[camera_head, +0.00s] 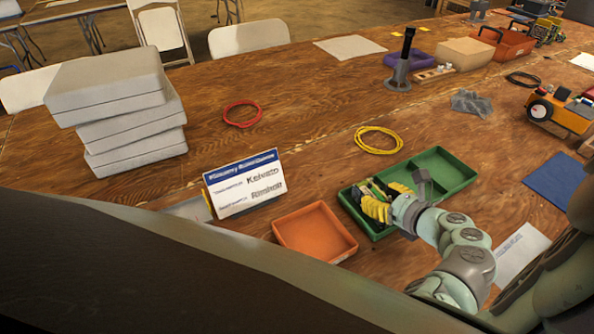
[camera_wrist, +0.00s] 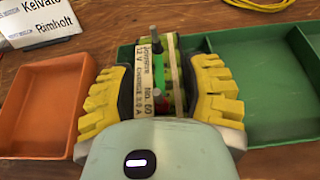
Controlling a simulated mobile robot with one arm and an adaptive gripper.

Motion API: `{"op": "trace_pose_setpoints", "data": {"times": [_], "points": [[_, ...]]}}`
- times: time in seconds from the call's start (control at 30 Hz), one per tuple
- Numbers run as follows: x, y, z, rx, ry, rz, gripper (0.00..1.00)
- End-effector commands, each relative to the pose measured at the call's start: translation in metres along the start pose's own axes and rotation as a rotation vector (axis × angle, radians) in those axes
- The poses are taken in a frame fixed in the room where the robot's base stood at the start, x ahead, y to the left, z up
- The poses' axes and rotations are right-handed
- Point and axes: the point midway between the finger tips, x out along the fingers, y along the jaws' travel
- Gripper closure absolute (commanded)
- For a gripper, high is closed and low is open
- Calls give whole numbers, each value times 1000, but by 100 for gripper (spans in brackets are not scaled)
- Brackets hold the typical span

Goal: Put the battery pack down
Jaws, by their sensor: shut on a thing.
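The battery pack (camera_wrist: 159,75) is a small block with a printed label, a dark terminal and green parts. My gripper (camera_wrist: 160,95) has its yellow padded fingers on both sides of it, shut on it. In the head view my gripper (camera_head: 376,204) is over the left compartment of the green divided tray (camera_head: 462,183), and the pack is mostly hidden by the fingers. I cannot tell whether the pack touches the tray floor. The green tray's right compartment (camera_wrist: 258,85) is empty.
An empty orange tray (camera_head: 314,232) stands just left of the green tray. A name sign (camera_head: 243,184) stands behind it. A yellow cable coil (camera_head: 378,140) lies beyond the green tray. Grey cases (camera_head: 120,110) are stacked at the left. A blue mat (camera_head: 557,182) lies to the right.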

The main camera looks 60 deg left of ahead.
Motion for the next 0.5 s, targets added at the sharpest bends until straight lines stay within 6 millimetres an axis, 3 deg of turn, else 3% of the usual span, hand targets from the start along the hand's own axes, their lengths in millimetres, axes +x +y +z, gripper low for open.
{"op": "trace_pose_setpoints", "data": {"times": [0.3, 0.33, 0.5], "points": [[1, 0, 1, -3, -6, 0, 91], [1, 0, 0, -4, -2, 0, 43], [1, 0, 0, -3, -1, -1, 25]]}}
